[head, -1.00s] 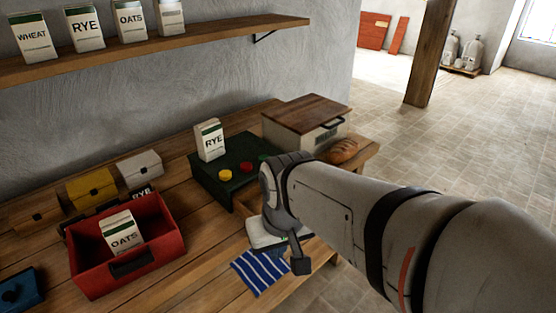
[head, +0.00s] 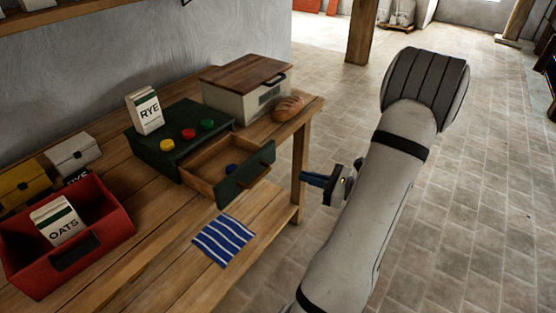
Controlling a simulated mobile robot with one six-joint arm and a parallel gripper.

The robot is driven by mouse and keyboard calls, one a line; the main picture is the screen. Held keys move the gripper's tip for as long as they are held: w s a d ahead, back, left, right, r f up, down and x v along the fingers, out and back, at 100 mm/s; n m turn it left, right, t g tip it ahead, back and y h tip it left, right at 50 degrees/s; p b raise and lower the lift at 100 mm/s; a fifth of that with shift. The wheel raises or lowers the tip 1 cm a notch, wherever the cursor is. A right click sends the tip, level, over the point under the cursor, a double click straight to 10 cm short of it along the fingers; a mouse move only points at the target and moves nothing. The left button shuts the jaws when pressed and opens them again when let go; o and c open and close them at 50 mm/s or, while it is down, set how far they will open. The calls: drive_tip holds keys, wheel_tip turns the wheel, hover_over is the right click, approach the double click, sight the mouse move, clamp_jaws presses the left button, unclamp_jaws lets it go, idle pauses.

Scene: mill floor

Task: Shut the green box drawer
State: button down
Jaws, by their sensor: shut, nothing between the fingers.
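The green box (head: 160,150) sits on the wooden bench, with a RYE carton (head: 144,110) and yellow, red and green round pieces on its top. Its drawer (head: 244,183) is pulled well out toward the bench's front edge. The drawer has a green front with a dark handle and wooden sides.
A bread box (head: 225,97) with a wooden lid and a loaf (head: 289,107) stand behind the drawer. A striped blue cloth (head: 223,240) lies in front of it. A red bin (head: 110,225) holding an OATS carton is at left. Open tiled floor lies right of the bench.

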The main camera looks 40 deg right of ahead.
drive_tip(key=s+d+f+m+t+h, duration=0.1)
drive_tip(key=d+m+t+h, duration=0.1)
drive_tip(key=d, duration=0.2)
drive_tip(key=p, duration=0.1)
approach(273, 155)
drive_tip(key=shift+m, duration=0.3)
drive_tip(key=x, duration=0.6)
drive_tip(key=shift+w+a+r, duration=0.1)
drive_tip(key=shift+w+a, duration=0.1)
drive_tip(key=shift+w, duration=0.15)
